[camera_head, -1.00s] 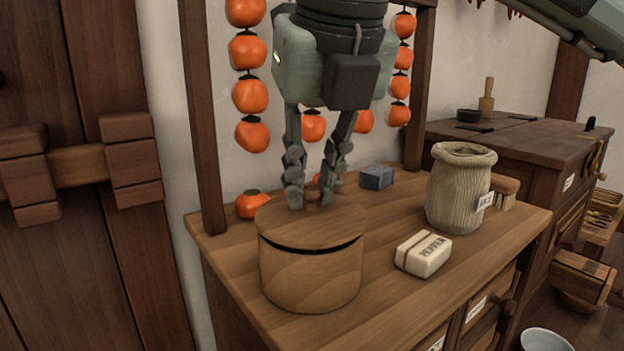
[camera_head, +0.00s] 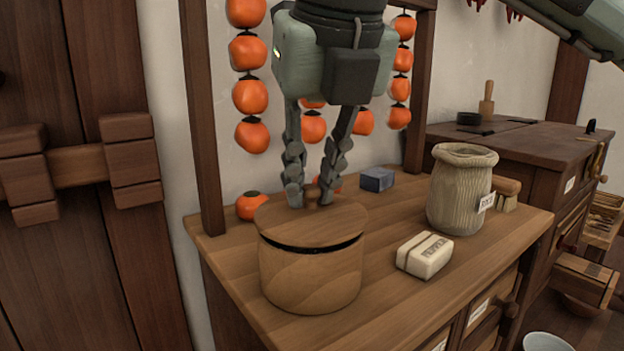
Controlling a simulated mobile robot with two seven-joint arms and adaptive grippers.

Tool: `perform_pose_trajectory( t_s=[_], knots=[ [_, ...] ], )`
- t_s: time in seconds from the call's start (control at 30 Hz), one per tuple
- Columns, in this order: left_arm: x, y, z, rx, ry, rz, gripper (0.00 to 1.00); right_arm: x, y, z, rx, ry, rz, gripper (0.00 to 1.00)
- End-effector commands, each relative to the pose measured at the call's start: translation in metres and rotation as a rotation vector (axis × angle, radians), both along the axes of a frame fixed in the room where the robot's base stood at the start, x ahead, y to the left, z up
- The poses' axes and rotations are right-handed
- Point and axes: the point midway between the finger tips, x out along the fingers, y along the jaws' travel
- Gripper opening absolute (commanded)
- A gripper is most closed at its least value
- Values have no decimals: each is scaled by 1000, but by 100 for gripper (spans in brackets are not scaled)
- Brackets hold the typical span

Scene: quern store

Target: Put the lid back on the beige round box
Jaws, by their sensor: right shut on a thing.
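The beige round box (camera_head: 310,277) looks like tan-brown wood and stands upright on the near left of the wooden counter. Its round lid (camera_head: 300,227) is over the box mouth, with a dark gap showing between lid and box along the front. The lid looks slightly tilted; whether its back edge touches the rim is hidden. My right gripper (camera_head: 310,196) comes down from above and is shut on the small knob of the lid, which its fingers partly cover. My left gripper is not in view.
A pale labelled block (camera_head: 424,255) lies right of the box on the counter (camera_head: 390,310). An orange persimmon (camera_head: 251,205) sits behind the box. A wooden post (camera_head: 203,120) rises at the left.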

Motion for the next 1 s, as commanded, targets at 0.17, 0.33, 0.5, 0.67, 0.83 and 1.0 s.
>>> perform_pose_trajectory(
  t_s=[0.17,0.33,0.5,0.67,0.83,1.0],
  knots=[
    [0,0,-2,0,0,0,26,0,0,0,0,0,0,0],
    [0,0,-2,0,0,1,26,0,0,0,0,0,0,0],
    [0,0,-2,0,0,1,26,0,0,0,0,0,0,0],
    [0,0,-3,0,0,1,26,0,0,-1,0,0,0,0],
    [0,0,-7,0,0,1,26,0,0,-2,0,0,0,0],
    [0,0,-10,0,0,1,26,0,0,-3,0,0,0,0]
  ],
)
